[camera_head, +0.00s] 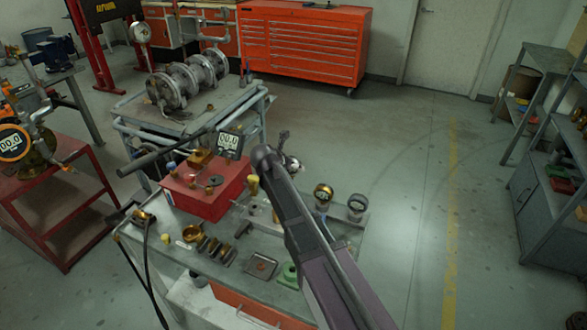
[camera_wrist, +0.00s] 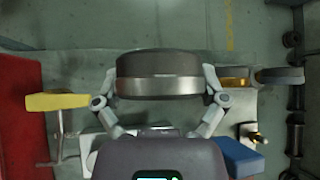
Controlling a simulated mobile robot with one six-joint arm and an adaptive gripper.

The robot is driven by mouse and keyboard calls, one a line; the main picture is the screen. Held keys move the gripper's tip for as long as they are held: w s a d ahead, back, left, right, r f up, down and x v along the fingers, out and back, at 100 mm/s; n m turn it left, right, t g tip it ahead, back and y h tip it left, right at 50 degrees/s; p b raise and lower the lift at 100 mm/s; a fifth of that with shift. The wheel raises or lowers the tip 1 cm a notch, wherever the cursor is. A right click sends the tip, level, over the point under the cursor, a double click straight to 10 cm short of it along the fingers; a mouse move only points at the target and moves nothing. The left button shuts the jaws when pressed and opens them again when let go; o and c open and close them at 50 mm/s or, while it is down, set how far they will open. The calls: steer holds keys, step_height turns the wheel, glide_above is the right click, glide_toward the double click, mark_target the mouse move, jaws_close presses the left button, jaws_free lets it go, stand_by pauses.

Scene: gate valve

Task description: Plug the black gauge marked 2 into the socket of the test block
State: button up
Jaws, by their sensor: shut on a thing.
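My gripper (camera_wrist: 160,80) is shut on a round dark gauge (camera_wrist: 158,63) with a grey lower band, seen edge-on in the wrist view. No mark can be read on it. In the head view my arm largely hides the gripper and the held gauge. The gauge is above the work cart, between a red box (camera_head: 205,195) on the left and the standing gauges on the right. I cannot tell which part is the test block, and no open socket can be made out.
A brass gauge (camera_head: 323,193) and a dark gauge (camera_head: 357,204) stand to the right. A yellow piece (camera_wrist: 57,101) is left of my gripper. Brass fittings (camera_head: 210,246) lie in front.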

steer(key=shift+r+p, duration=0.65)
steer(key=shift+r, duration=0.3)
steer(key=shift+s, duration=0.15)
